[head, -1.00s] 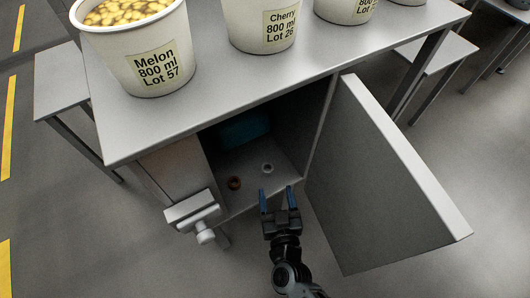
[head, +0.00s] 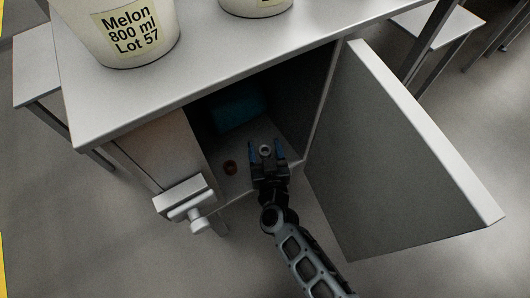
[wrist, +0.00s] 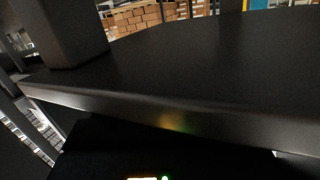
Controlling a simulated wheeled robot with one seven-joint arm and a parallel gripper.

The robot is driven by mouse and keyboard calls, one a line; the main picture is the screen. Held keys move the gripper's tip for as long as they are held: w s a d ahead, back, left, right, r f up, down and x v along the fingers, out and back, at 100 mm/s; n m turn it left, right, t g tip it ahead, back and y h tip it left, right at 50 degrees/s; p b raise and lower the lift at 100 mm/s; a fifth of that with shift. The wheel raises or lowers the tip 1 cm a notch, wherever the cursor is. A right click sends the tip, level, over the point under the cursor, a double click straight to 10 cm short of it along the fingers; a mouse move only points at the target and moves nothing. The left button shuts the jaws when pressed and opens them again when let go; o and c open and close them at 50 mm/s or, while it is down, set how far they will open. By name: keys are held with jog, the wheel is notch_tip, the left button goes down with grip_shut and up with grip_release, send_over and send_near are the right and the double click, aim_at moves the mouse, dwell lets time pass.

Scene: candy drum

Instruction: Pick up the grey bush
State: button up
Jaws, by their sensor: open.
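The grey bush (head: 265,150) is a small grey ring on the floor of the open cabinet (head: 203,168) under the table. My gripper (head: 266,154) reaches into the cabinet in the head view, with its two blue-tipped fingers apart, one on each side of the bush. I cannot tell whether either finger touches it. The wrist view shows neither the bush nor the fingers, mostly a dark surface.
A reddish-brown ring (head: 230,167) lies on the cabinet floor left of my gripper. A blue object (head: 236,112) sits deeper inside. The open door (head: 400,150) stands to the right. A Melon tub (head: 120,35) is on the tabletop (head: 215,65) above.

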jog(key=shift+c, duration=0.5)
jog(key=c, duration=0.9)
jog(key=shift+r, duration=0.15)
